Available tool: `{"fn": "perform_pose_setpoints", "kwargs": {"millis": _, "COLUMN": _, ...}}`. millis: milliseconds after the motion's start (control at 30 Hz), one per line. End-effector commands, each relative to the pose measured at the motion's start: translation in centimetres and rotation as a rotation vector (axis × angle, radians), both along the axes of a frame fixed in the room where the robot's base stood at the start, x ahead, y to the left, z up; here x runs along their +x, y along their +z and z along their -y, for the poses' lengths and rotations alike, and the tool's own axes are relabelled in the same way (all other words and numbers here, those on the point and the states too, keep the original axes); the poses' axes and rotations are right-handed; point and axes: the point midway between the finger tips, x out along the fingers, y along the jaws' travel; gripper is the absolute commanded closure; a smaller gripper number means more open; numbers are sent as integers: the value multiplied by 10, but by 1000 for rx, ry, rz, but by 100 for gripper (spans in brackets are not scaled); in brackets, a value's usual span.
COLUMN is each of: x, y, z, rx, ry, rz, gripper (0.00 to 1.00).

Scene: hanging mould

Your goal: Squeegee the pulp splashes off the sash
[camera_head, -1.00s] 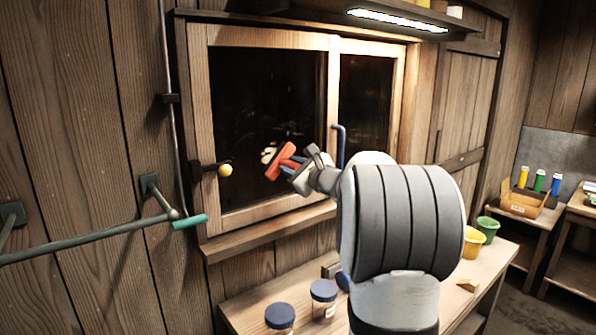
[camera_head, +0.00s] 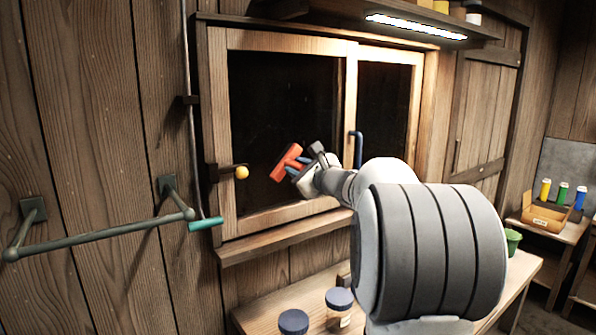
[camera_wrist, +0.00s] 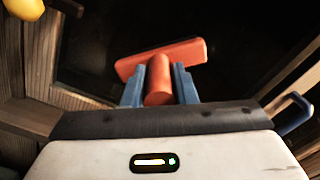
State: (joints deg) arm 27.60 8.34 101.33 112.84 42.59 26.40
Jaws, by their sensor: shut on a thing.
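My gripper (camera_head: 301,167) is shut on the handle of a red squeegee (camera_head: 284,162). In the wrist view the squeegee's handle (camera_wrist: 159,80) sits between my blue fingers, and its wide bar lies across the dark pane, slightly tilted. The sash (camera_head: 236,120) is the left wooden-framed window panel with dark glass. The squeegee is in front of the lower middle of its pane; I cannot tell whether it touches the glass. No pale splashes show on the visible pane; the part behind the squeegee and my gripper is hidden.
A yellow knob (camera_head: 241,172) projects at the sash's left edge. A blue handle (camera_head: 357,148) stands on the right of the sash. A green-grey rail (camera_head: 95,236) juts from the left wall. Blue-lidded jars (camera_head: 339,308) stand on the bench (camera_head: 265,310) below.

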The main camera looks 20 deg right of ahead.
Motion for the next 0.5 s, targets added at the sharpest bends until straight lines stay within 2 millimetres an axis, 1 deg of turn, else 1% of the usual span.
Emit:
{"fn": "perform_pose_setpoints", "kwargs": {"millis": 333, "x": 4, "y": -1, "z": 30, "rx": 1, "ry": -3, "rz": -2, "gripper": 93}}
{"fn": "perform_pose_setpoints", "kwargs": {"millis": 500, "x": 5, "y": 0, "z": 37, "rx": 0, "ry": -1, "rz": 0, "gripper": 93}}
